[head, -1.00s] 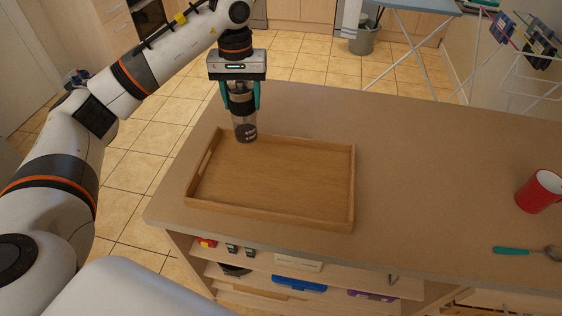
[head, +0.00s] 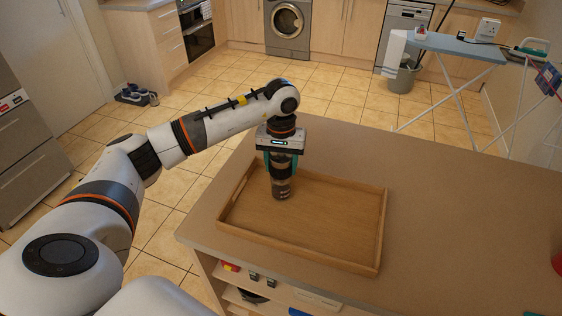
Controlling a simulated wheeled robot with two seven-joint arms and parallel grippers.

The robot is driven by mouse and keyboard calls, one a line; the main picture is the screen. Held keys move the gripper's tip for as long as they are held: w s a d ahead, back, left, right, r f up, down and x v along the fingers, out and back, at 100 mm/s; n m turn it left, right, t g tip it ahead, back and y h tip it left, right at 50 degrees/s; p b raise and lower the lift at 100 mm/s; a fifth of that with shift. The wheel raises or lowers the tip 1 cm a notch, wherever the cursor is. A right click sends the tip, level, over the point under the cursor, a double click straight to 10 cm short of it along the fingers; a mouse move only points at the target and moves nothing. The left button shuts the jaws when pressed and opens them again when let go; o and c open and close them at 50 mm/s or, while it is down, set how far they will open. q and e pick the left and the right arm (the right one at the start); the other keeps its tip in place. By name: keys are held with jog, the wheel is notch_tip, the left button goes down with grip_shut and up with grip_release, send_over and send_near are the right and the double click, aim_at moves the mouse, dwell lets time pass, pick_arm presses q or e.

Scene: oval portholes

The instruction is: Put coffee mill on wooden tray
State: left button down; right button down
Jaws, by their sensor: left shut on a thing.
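The coffee mill (head: 282,187) is a dark, partly clear cylinder, upright in my left gripper (head: 281,168). The gripper's teal fingers are shut on its upper part, from above. The mill's lower end appears over the far left part of the wooden tray (head: 318,252), inside its rim. I cannot tell whether the mill's base touches the tray floor. The tray is rectangular, low-walled and otherwise empty, on the counter. My right gripper is not in view.
The brown counter (head: 455,215) is clear to the right of the tray. A red mug (head: 558,264) is cut off at the right edge. Shelves with small items lie under the counter's front. An ironing board (head: 455,47) stands behind.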

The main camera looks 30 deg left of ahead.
pick_arm(q)
jog(key=shift+f, duration=0.15)
jog(key=c, duration=0.7)
grip_release()
jog(key=shift+o, duration=0.7)
jog(key=shift+r, duration=0.3)
notch_tip(320, 180, up, 11)
jog(key=b, duration=0.3)
jog(key=shift+f, duration=0.2)
jog(key=shift+r, duration=0.6)
